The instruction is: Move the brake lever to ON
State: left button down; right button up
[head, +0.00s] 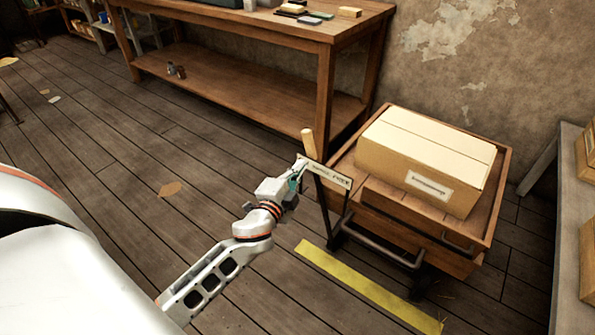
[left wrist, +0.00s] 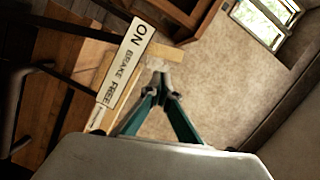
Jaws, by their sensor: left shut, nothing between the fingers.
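The brake lever has a pale wooden handle (head: 308,143) and stands at the left front corner of the wooden cart (head: 465,262). A label plate (head: 338,178) crosses just below the handle; in the left wrist view the plate (left wrist: 127,62) reads ON, BRAKE, FREE. The handle appears at the plate's left end in the head view, the end that seems to be ON. My left gripper (head: 298,170) is shut and empty, with its tips close beside the lever and plate. In the left wrist view its green fingers (left wrist: 161,88) meet near a pale wooden piece; contact is unclear.
A cardboard box (head: 425,160) sits on the cart. A yellow floor strip (head: 365,285) lies in front of it. A wooden workbench (head: 325,45) stands behind, and a shelf with boxes (head: 570,190) is at the right. The floor to the left is mostly clear.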

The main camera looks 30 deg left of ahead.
pick_arm(q)
jog(key=shift+v, duration=0.95)
jog(key=shift+w+d+r, duration=0.1)
jog(key=shift+d, duration=0.05)
